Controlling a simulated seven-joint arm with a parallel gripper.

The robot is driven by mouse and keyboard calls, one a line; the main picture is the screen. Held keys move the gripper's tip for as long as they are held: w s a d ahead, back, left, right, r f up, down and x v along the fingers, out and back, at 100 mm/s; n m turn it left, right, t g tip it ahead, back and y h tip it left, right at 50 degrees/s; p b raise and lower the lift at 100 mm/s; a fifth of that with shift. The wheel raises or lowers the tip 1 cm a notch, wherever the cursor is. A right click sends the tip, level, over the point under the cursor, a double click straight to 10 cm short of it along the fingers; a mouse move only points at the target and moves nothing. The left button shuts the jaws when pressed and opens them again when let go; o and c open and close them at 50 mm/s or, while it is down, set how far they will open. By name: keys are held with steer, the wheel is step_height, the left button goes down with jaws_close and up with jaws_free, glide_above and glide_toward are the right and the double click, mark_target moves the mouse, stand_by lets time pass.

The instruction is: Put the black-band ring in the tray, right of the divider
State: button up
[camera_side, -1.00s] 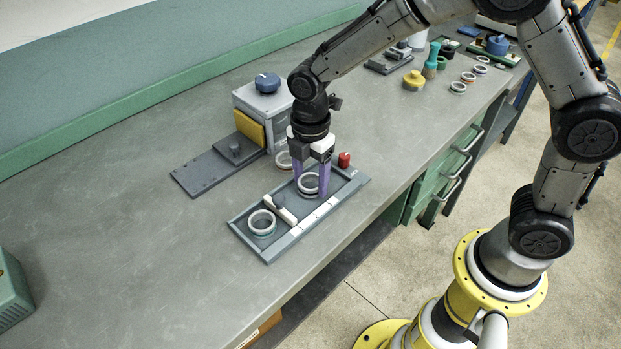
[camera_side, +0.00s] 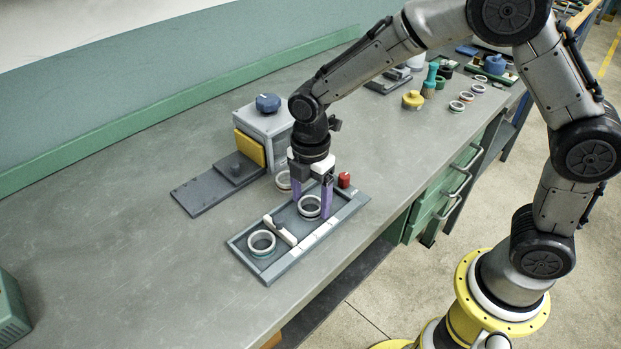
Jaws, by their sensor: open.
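The dark grey tray (camera_side: 258,277) lies on the bench with a pale divider (camera_side: 281,231) across it. A pale ring (camera_side: 309,206) lies in the tray, right of the divider; its band is too small to read clearly. My gripper (camera_side: 311,205) is open, its purple fingers low on either side of this ring, with a gap at the right finger. A second pale ring with a teal band (camera_side: 261,243) lies left of the divider. A third ring (camera_side: 283,180) is on the bench behind the tray, partly hidden by my gripper.
A grey box with a blue knob (camera_side: 267,103) and yellow pad stands behind the tray, with a dark plate (camera_side: 205,187) to its left. A red knob (camera_side: 344,180) is by the tray's right end. Several rings and a yellow pot (camera_side: 413,100) stand farther right.

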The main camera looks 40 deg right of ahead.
step_height(320, 180, up, 11)
steer(key=s+d+r+m+t, duration=0.1)
steer(key=s+d+r+m, duration=0.3)
steer(key=s+r+m, duration=0.1)
steer(key=s+d+m+t, duration=0.2)
steer(key=s+d+m, duration=0.2)
steer(key=s+m, duration=0.3)
steer(key=s+d+m+t, duration=0.2)
steer(key=s+d+m, duration=0.2)
steer(key=s+m, duration=0.3)
steer(key=shift+s+r+t, duration=0.25)
steer(key=shift+s+t, duration=0.05)
steer(key=shift+s, duration=0.75)
